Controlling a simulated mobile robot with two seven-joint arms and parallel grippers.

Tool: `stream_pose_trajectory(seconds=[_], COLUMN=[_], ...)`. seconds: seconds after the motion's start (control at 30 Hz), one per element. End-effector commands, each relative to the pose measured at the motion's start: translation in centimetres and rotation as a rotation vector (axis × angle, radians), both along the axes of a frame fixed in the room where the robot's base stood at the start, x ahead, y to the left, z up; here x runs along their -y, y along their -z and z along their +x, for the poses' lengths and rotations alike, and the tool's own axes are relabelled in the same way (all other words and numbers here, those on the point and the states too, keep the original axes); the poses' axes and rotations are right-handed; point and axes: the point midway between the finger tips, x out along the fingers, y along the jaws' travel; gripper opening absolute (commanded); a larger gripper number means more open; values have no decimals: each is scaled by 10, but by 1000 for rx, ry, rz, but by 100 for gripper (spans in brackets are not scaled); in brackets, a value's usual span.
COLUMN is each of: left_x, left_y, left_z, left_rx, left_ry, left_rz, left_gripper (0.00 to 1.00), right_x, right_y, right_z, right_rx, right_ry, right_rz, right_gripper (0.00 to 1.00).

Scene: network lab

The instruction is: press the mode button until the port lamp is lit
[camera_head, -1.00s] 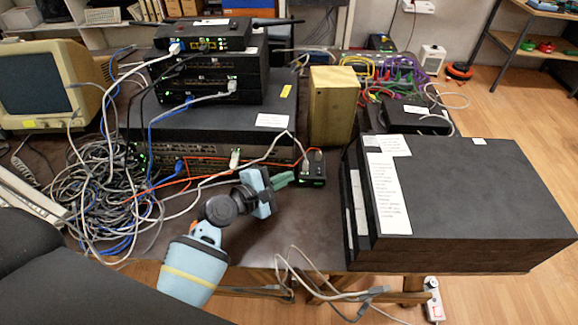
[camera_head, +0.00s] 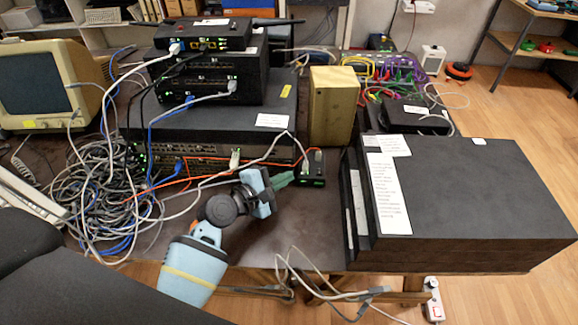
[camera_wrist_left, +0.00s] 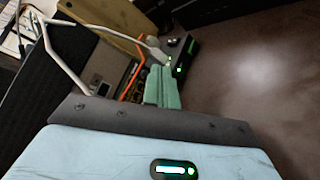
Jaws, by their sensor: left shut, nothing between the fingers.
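A small black box (camera_head: 314,170) with green lamps stands on the dark table, in front of the stacked network units. It also shows in the left wrist view (camera_wrist_left: 186,58), with lit green lamps and a pale plug in it. My left gripper (camera_head: 287,177) has green fingers, shut and empty, with the tips close to the box's left side. The fingers also show in the left wrist view (camera_wrist_left: 163,84), pointing toward the box. I cannot tell whether they touch it. I cannot make out the mode button, nor which lamp is the port lamp. My right gripper is out of view.
A rack switch (camera_head: 215,153) with cables lies behind the gripper, under other units. A cable tangle (camera_head: 95,190) is on the left. A wooden block (camera_head: 333,105) stands behind the box; a large black case (camera_head: 470,190) is on the right. Bare table lies in front.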

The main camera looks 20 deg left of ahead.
Motion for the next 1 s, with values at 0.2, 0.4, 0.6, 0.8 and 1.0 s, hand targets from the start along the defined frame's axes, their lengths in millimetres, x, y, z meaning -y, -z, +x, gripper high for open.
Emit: stream_pose_trajectory(seconds=[0.2,0.4,0.6,0.8,1.0], left_x=[0,0,-1,-2,-2], left_y=[0,0,0,-1,0], left_z=[0,0,2,8,8], left_rx=[0,0,0,1,0], left_ry=[0,0,0,-1,0], left_rz=[0,0,1,0,0], left_gripper=[0,0,0,0,0], right_x=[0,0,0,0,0], right_y=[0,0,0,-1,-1], right_z=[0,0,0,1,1], right_rx=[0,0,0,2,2], right_ry=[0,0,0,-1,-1], right_rz=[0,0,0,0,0], right_gripper=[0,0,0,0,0])
